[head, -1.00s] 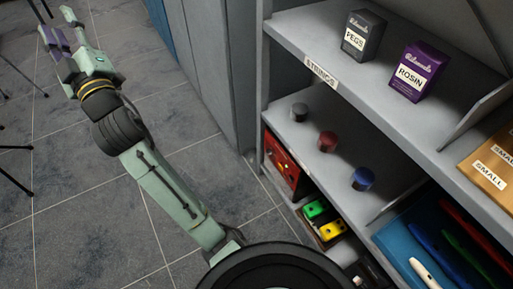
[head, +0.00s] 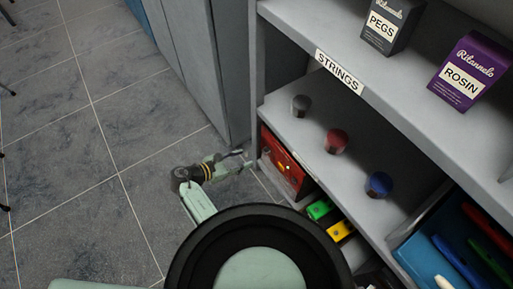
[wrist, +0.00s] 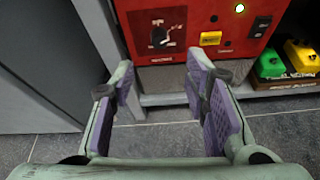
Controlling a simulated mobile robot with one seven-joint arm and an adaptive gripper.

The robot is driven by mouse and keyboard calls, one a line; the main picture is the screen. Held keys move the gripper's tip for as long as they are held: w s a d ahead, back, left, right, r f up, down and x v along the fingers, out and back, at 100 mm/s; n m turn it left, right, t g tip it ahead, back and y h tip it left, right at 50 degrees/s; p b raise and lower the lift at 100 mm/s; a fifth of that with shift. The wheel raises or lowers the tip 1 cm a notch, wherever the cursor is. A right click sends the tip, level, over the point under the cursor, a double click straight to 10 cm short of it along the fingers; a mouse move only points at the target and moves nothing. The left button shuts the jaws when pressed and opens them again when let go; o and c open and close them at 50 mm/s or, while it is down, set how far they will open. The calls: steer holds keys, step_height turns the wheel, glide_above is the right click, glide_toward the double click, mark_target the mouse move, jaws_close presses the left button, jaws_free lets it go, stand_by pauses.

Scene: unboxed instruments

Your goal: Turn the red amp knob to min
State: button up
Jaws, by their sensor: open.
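The red amp (head: 283,167) stands in the low shelf bay in the head view. In the wrist view its red front panel (wrist: 200,50) fills the top, with a dark knob (wrist: 159,37) on a black plate at the upper middle. The exact knob setting is too small to read surely. My gripper (wrist: 160,78) is open and empty, its purple-padded fingers apart and pointing toward the amp below the knob, not touching it. In the head view my gripper (head: 240,163) is small and low, just left of the amp.
A green pedal (wrist: 270,65) and a yellow pedal (wrist: 303,57) sit right of the amp. A grey cabinet side (wrist: 45,50) is close on the left. Grey, red (head: 336,141) and blue round pieces stand on the shelf above. The floor (head: 80,160) is open.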

mark_target(264, 151)
steer(key=x, duration=1)
steer(key=shift+c, duration=0.2)
jaws_close()
